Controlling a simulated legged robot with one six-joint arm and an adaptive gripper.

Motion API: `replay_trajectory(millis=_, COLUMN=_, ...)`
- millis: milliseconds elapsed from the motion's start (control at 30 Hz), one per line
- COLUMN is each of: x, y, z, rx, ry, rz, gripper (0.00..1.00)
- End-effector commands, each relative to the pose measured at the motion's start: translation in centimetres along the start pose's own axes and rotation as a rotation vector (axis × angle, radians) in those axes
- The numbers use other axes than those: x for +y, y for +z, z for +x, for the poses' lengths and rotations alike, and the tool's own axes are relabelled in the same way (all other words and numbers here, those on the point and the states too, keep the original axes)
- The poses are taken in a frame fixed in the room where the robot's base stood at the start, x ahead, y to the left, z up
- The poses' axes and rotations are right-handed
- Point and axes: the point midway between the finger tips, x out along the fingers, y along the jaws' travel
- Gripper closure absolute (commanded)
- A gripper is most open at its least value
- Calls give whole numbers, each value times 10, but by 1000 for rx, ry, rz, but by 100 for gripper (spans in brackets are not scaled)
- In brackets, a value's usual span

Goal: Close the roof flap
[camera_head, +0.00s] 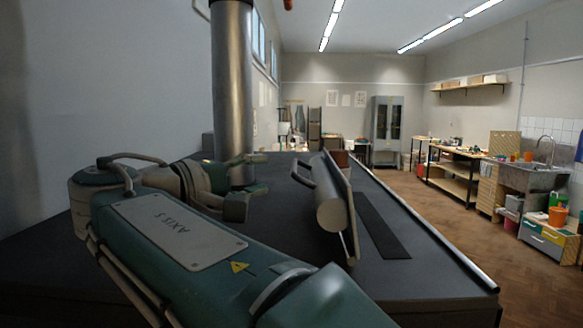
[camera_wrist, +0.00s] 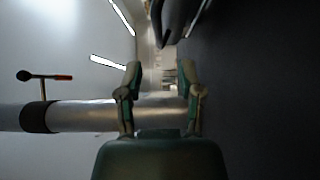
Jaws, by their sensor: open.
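The roof flap (camera_head: 344,204) stands raised and tilted on the dark flat roof, beside a dark slot (camera_head: 380,226). It has a bar handle (camera_head: 303,174) on its left side and a pale cylinder (camera_head: 331,215) on its near side. My gripper (camera_head: 256,174) is open and empty, to the left of the handle and apart from it, near the metal pipe. In the wrist view my two fingers (camera_wrist: 160,68) are spread with nothing between them. A dark curved shape shows at the top there; I cannot tell whether it is the flap.
A thick metal pipe (camera_head: 233,90) rises from the roof close to my gripper; in the wrist view it lies behind the fingers. A metal rail (camera_head: 430,234) runs along the roof's right edge. Benches and a sink (camera_head: 535,175) stand farther right across the floor.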

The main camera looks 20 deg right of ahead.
Motion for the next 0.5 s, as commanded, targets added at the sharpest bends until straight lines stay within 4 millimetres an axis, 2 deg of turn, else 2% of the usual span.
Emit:
replay_trajectory(millis=100, x=0, y=1, z=25, rx=-6, ry=0, rz=1, gripper=52)
replay_trajectory(millis=300, x=0, y=1, z=58, rx=-4, ry=0, rz=1, gripper=52)
replay_trajectory(millis=500, x=0, y=0, z=76, rx=-1, ry=-1, rz=0, gripper=52)
